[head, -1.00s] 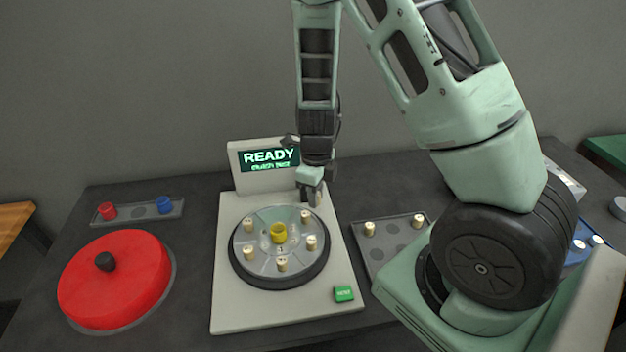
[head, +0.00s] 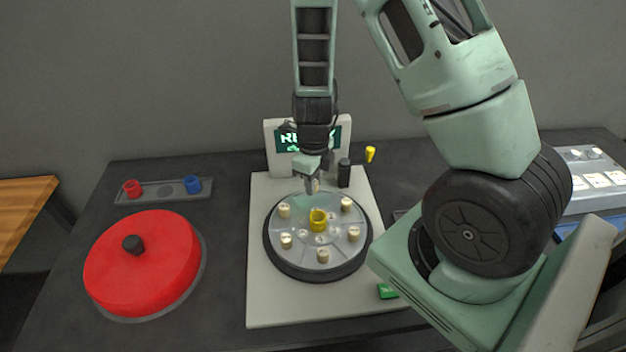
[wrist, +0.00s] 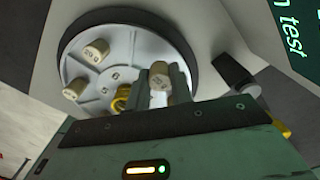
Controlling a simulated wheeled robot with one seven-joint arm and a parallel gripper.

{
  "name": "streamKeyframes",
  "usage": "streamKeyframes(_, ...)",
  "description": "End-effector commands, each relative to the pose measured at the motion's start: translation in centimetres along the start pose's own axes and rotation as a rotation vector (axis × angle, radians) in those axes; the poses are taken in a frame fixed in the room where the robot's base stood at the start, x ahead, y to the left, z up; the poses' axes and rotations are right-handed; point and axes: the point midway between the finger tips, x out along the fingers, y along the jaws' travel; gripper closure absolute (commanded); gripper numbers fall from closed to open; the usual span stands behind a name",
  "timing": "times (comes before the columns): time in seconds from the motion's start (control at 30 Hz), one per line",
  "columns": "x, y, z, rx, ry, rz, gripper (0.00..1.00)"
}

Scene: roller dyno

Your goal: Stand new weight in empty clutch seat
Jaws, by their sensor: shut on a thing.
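My gripper (head: 313,187) is shut on a cream cylindrical weight (wrist: 160,90), upright between the fingers in the wrist view. In the head view it is over the back rim of the round grey clutch plate (head: 303,228). Several similar weights (head: 323,256) stand around the plate's yellow hub (head: 318,220). The back seat is hidden by my gripper. I cannot tell whether the held weight touches the plate. In the wrist view, two standing weights (wrist: 95,51) show left of the gripper.
The plate sits on a pale tester (head: 270,308) with a screen (head: 285,140) and green button (head: 388,291). A black post (head: 344,173) and yellow piece (head: 370,154) are behind right. A red lid (head: 150,265) and tray with red and blue pegs (head: 165,191) are left.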

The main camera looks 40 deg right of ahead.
Motion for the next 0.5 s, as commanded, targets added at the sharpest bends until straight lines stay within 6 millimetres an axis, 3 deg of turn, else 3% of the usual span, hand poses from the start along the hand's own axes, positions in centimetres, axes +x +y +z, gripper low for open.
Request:
streamKeyframes(0.03, 1.00, 0.00, -0.01, 0.000, 0.001, 0.000, 0.99)
streamKeyframes(0.13, 1.56, 0.00, -0.01, 0.000, 0.001, 0.000, 0.99)
streamKeyframes(0.5, 1.56, 0.00, 0.00, 0.000, 0.001, 0.000, 0.99)
